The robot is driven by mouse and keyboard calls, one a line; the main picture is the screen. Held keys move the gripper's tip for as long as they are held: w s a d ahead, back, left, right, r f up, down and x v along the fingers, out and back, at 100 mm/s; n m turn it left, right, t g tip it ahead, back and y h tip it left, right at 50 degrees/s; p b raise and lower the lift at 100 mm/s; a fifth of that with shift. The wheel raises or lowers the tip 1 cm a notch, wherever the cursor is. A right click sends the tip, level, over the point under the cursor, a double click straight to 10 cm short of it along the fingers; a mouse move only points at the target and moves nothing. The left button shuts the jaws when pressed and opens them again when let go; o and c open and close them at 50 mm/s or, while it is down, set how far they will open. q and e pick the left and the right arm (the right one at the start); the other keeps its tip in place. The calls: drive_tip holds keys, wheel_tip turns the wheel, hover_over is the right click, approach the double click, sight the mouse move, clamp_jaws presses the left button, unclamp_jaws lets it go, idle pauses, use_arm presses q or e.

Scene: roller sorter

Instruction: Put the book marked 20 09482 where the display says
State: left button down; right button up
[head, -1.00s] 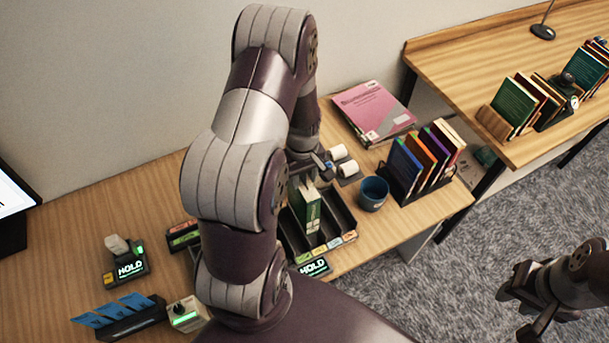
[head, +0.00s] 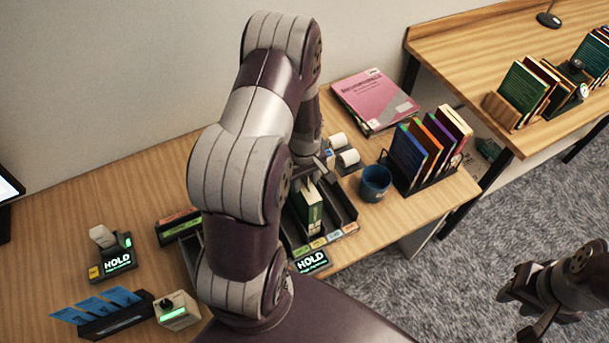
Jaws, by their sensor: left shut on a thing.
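A green book (head: 309,209) stands upright in a slot of the black divided tray (head: 345,208). My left gripper (head: 304,178) is shut on the book's top, partly hidden by my own arm. The mark on the book is too small to read. A display reading HOLD (head: 312,262) stands at the front of the tray. Another HOLD display (head: 118,260) is on a device at the left. A screen (head: 8,190) shows only its edge at the far left. My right gripper (head: 524,308) is open and empty above the carpet.
A blue cup (head: 376,182), a rack of upright books (head: 428,180) and a pink magazine (head: 372,100) are right of the tray. Blue cards in a holder (head: 118,322) are at front left. A second desk (head: 450,52) holds more books.

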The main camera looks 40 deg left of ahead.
use_arm(q)
drive_tip(key=shift+f+b, duration=0.35)
drive_tip(key=shift+f, duration=0.4)
drive_tip(key=c, duration=0.6)
unclamp_jaws()
drive_tip(key=shift+o, duration=0.2)
drive_tip(key=shift+s, duration=0.1)
wheel_tip(320, 180, up, 13)
drive_tip(key=b, duration=0.2)
drive_tip(key=shift+f, duration=0.15)
